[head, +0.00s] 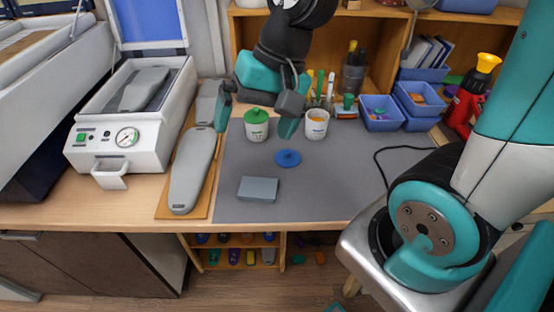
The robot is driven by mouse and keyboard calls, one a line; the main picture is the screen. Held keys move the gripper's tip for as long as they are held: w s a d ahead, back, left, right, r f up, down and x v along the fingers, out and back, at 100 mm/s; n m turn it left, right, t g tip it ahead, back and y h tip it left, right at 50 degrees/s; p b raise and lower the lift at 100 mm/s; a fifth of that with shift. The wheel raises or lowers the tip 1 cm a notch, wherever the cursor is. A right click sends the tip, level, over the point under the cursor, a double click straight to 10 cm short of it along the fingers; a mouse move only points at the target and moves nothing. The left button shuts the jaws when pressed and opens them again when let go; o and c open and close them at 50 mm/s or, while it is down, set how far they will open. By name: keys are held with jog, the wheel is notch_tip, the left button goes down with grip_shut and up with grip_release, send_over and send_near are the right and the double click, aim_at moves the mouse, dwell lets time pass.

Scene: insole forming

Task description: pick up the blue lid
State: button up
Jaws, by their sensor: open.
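The blue lid (288,158) is a small round disc with a knob on top. It lies flat on the grey mat (330,195), a little in front of two white pots. My gripper (253,130) is above and behind the lid, to its upper left in the head view. Its two teal fingers are spread wide apart and nothing shows held between them. The right finger is nearer the lid than the left one. The lid is fully visible.
A pot with a green lid (256,125) and an uncovered pot with orange contents (316,124) stand close to the fingers. A grey block (258,189) lies in front. Blue bins (380,113) stand right, a press (135,130) left. The mat's right half is mostly clear.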

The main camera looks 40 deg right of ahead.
jog(key=w+d+f+m+t, duration=0.1)
jog(key=w+d+f+m, duration=0.4)
jog(key=d+m, duration=0.5)
jog(key=m+t, duration=0.1)
jog(key=m, duration=1.2)
send_near(288, 151)
jog(key=shift+m+h, duration=0.3)
jog(key=shift+h, duration=0.1)
jog(key=p+x, duration=0.2)
jog(key=x, duration=0.2)
jog(key=shift+s+a, duration=0.15)
jog(key=shift+p+x, duration=1.15)
jog(key=shift+x, duration=1.9)
jog(key=shift+a+r, duration=0.1)
jog(key=c, duration=0.8)
